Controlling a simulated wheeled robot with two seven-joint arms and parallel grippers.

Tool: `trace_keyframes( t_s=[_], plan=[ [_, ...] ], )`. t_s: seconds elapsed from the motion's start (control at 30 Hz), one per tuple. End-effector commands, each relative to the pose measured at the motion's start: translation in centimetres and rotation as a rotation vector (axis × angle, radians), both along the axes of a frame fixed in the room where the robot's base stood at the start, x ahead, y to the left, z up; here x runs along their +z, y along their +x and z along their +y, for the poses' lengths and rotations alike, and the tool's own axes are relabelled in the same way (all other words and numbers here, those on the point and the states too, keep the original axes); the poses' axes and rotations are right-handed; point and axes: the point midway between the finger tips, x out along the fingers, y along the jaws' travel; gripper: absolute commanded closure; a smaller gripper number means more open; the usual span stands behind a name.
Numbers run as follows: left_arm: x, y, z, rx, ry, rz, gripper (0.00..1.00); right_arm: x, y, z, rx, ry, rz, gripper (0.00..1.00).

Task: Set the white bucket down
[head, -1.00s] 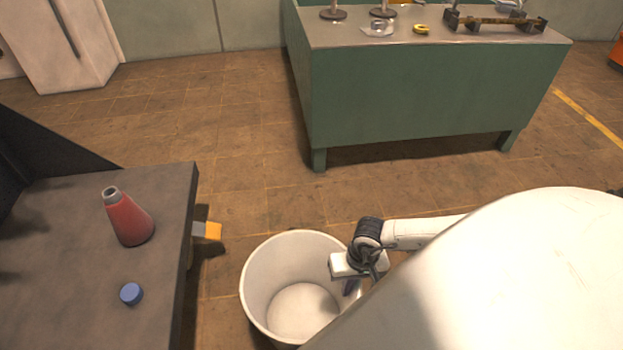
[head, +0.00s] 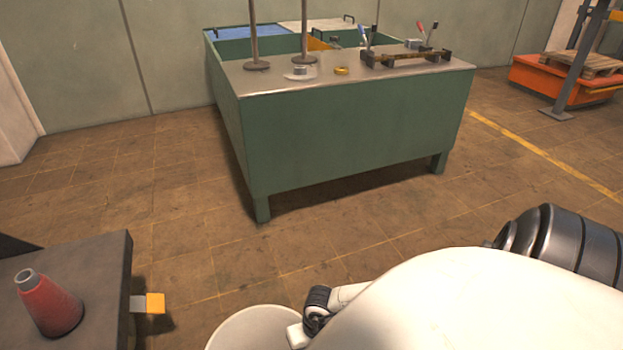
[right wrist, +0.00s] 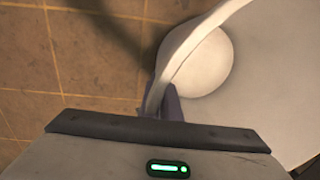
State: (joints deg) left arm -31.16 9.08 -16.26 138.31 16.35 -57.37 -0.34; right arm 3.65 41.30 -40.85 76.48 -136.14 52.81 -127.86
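The white bucket (head: 254,330) shows at the bottom edge of the head view, upright, with only its far rim and part of its inside in the picture. My right gripper (head: 303,334) is at the right side of its rim. In the right wrist view the bucket's rim (right wrist: 200,32) runs between the dark fingers of my right gripper (right wrist: 165,102), which is shut on it. The bucket's base is hidden in the head view, so I cannot tell whether it touches the floor. My left gripper is not in view.
A green workbench (head: 350,140) stands ahead. An orange pallet lift (head: 560,82) is far right. Tiled floor (head: 190,230) between is clear.

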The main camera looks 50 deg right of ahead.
Motion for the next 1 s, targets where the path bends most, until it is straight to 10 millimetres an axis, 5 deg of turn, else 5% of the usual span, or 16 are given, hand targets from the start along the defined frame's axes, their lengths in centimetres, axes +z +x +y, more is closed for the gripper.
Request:
trace_keyframes(
  t_s=[0.1, 0.23, 0.57, 1.0],
  plan=[
    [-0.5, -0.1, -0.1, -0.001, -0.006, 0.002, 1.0, -0.3, 0.2, 0.1, 0.0, 0.002, -0.005, 1.0],
    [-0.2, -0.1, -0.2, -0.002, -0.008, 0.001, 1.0, -0.2, 0.0, 0.0, 0.0, 0.0, 0.0, 0.78],
    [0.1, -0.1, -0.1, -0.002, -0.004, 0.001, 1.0, 0.1, 0.0, 0.0, 0.0, 0.0, 0.0, 0.78],
    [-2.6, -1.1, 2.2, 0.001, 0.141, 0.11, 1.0, 8.5, -0.3, -0.7, 0.003, -0.002, -0.001, 0.78]
  ],
)
